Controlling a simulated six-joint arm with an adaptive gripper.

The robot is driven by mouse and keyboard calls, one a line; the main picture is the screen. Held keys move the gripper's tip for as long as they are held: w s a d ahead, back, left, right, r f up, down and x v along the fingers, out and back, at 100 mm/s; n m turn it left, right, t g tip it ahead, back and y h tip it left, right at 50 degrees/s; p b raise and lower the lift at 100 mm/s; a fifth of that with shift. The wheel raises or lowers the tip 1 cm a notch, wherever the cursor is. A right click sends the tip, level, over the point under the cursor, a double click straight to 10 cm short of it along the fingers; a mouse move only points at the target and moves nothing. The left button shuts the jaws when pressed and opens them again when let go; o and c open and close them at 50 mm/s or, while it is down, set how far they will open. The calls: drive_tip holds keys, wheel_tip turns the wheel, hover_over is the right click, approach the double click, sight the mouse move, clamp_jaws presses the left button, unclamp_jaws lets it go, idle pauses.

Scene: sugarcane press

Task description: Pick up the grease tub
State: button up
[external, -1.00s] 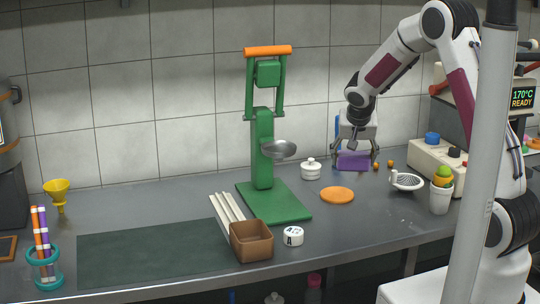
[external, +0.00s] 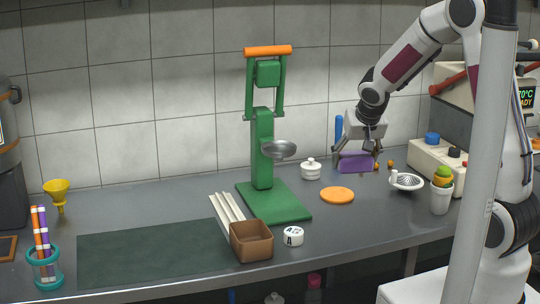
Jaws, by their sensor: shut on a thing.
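A purple box-shaped tub (external: 356,163), seemingly the grease tub, is at the back right of the counter. My gripper (external: 358,157) is over it from above, with its fingers at the tub's two sides, and is shut on it. The tub's upper edge is partly hidden by the fingers. I cannot tell whether its underside touches the counter. No label is readable on it.
A blue upright item (external: 338,128) stands behind the tub. A white lidded pot (external: 311,170), an orange disc (external: 337,195) and a strainer (external: 406,182) are nearby. The green press (external: 264,150) stands left. Small orange balls (external: 390,163) lie close right.

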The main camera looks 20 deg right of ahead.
drive_tip(key=w+a+f+n+y, duration=0.1)
drive_tip(key=w+a+f+n, duration=0.1)
drive_tip(key=a, duration=1)
drive_tip(key=w+a+f+n+y, duration=0.1)
drive_tip(key=w+a+f+n, duration=0.1)
drive_tip(key=a, duration=1)
drive_tip(key=n+y, duration=0.1)
drive_tip(key=n, duration=0.2)
hover_over(182, 243)
drive_tip(key=s, duration=0.2)
drive_tip(key=shift+w+d+f, duration=0.15)
drive_tip(key=shift+d+f, duration=0.1)
drive_tip(key=shift+f, duration=0.35)
drive_tip(key=shift+f, duration=0.1)
drive_tip(key=shift+f, duration=3.05)
drive_tip(key=shift+f, duration=0.1)
drive_tip(key=shift+f, duration=1.75)
drive_tip(key=shift+f, duration=0.2)
